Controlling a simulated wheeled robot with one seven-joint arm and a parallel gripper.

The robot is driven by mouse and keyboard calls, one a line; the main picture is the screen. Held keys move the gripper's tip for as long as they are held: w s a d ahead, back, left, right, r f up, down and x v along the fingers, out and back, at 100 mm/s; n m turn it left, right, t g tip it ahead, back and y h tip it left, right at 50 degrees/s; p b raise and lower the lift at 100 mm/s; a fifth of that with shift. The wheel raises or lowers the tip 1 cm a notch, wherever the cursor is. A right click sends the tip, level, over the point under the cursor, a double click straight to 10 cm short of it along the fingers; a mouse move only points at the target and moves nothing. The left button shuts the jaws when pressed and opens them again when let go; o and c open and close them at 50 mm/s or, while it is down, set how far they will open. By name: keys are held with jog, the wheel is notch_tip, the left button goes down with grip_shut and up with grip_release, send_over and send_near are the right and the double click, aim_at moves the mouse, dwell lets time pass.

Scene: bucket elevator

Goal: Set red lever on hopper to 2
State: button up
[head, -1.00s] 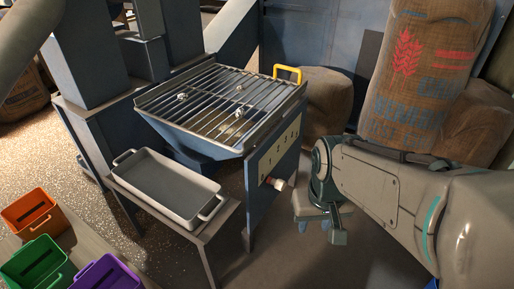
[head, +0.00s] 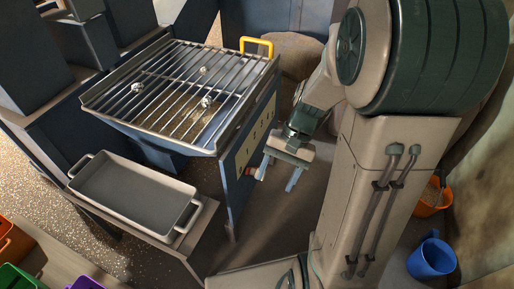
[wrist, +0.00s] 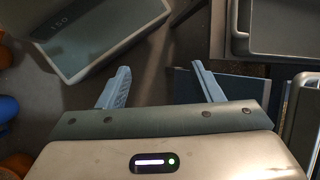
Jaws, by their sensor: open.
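The hopper (head: 232,146) is a dark blue-grey bin under a metal grate. Its right side carries a cream number panel (head: 254,134) whose digits are too small to read. The red lever (head: 250,171) is a small reddish end low on this side, partly hidden by my gripper, so its setting cannot be told. My gripper (head: 278,178) is open and empty, fingers pointing down, just right of the lever in the head view. Whether it touches the lever cannot be told. In the wrist view the two blue fingers (wrist: 162,74) are spread, and the lever is not visible.
A metal tray (head: 77,187) sits on a stand left of the hopper. The grate (head: 181,122) holds a few shiny lumps, and a yellow handle (head: 272,45) rises at its back corner. A blue bucket (head: 432,258) stands at the right. Floor below my gripper is clear.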

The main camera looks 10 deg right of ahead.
jog(key=w+d+f+m+t+y+p, duration=0.1)
jog(key=w+d+f+m+t+y, duration=0.25)
jog(key=f+m, duration=0.4)
jog(key=w+d+f+m+t+y, duration=0.2)
jog(key=d+f+m+t+y, duration=0.1)
jog(key=d+f+m+t, duration=0.4)
jog(key=w+d+f+m+t+y+p, duration=0.1)
jog(key=w+d+f+m+t+y, duration=0.2)
jog(key=f+m, duration=0.4)
jog(key=shift+n+g+y, duration=0.25)
jog(key=shift+n+y, duration=0.1)
jog(key=shift+n, duration=0.3)
jog(key=b+x, duration=0.1)
jog(key=x, duration=0.8)
jog(key=f+b+x, duration=0.1)
jog(key=x, duration=0.4)
jog(key=shift+a+f+b, duration=0.1)
jog(key=shift+a+b, duration=0.2)
jog(key=shift+a, duration=0.1)
jog(key=c, duration=1.3)
grip_shut()
